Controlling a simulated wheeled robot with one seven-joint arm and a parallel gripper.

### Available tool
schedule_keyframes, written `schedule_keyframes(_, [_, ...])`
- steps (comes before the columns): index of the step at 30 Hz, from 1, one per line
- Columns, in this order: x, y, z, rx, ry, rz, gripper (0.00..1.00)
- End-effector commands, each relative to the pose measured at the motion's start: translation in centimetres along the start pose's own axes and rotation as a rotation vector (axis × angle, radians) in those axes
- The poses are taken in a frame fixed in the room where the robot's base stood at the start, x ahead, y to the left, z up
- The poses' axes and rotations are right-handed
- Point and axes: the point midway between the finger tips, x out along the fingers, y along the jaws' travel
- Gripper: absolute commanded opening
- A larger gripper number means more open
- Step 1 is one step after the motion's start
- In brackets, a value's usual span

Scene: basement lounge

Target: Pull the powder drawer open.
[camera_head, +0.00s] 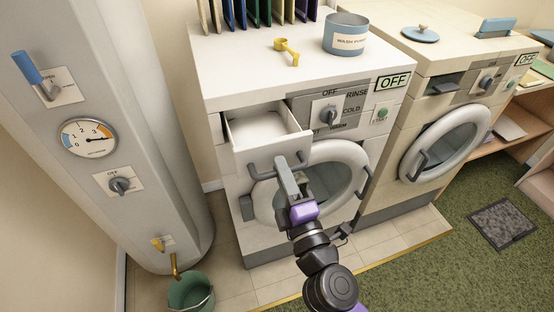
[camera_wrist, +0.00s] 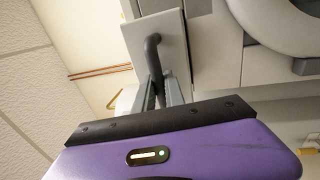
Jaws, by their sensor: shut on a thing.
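The powder drawer (camera_head: 262,143) of the left washing machine is pulled out, and its open white inside shows from above in the head view. A dark grey bar handle (camera_head: 262,173) is on its front. My gripper (camera_head: 281,165) is at the right part of that handle. In the wrist view the handle (camera_wrist: 152,48) runs down between the two fingers of my gripper (camera_wrist: 166,92), which are shut on it. The drawer front (camera_wrist: 168,30) shows behind the handle. The fingertips' exact contact is partly hidden.
A wash powder tin (camera_head: 345,36) and a yellow scoop (camera_head: 287,51) are on the machine top. The round door (camera_head: 345,155) is below the drawer to the right. A boiler (camera_head: 100,120) stands left, with a green bucket (camera_head: 190,292) below its tap.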

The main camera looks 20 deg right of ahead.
Motion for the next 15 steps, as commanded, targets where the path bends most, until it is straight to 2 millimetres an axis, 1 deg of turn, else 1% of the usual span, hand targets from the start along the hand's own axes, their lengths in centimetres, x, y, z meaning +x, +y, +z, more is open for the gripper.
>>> schedule_keyframes(1, [-0.77,-0.24,-0.05,0.0,0.002,-0.004,0.0])
schedule_keyframes(4, [-1.41,-0.02,-0.05,0.001,0.002,-0.004,0.0])
schedule_keyframes(14, [-1.5,0.12,-0.04,0.001,0.001,-0.004,0.0])
schedule_keyframes(15, [-1.5,0.12,-0.04,0.001,0.001,-0.004,0.22])
